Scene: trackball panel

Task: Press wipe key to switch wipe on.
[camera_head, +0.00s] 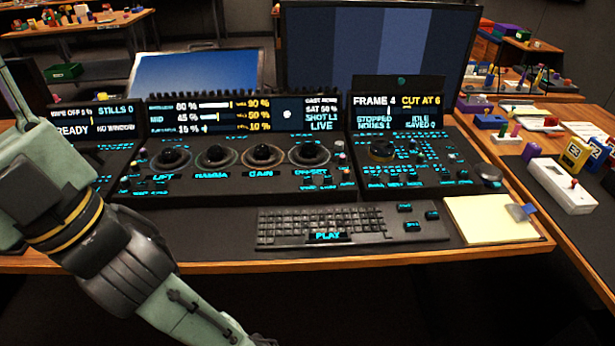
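The control desk carries a left panel whose small screen (92,121) reads wipe off, stills 0, ready and no window. The keys of this left panel are mostly hidden behind my arm, and I cannot pick out the wipe key among them. My arm crosses the left side of the view, in front of the left panel and the desk's front edge. The fingers of my gripper do not show in this view, so its place relative to the wipe key cannot be told.
The middle panel (235,187) has several trackballs. The right panel (452,160) has a ball and a knob. A keyboard (320,224) and a yellow notepad (490,220) lie in front. A large monitor (380,50) stands behind. A cluttered side table (570,215) is at right.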

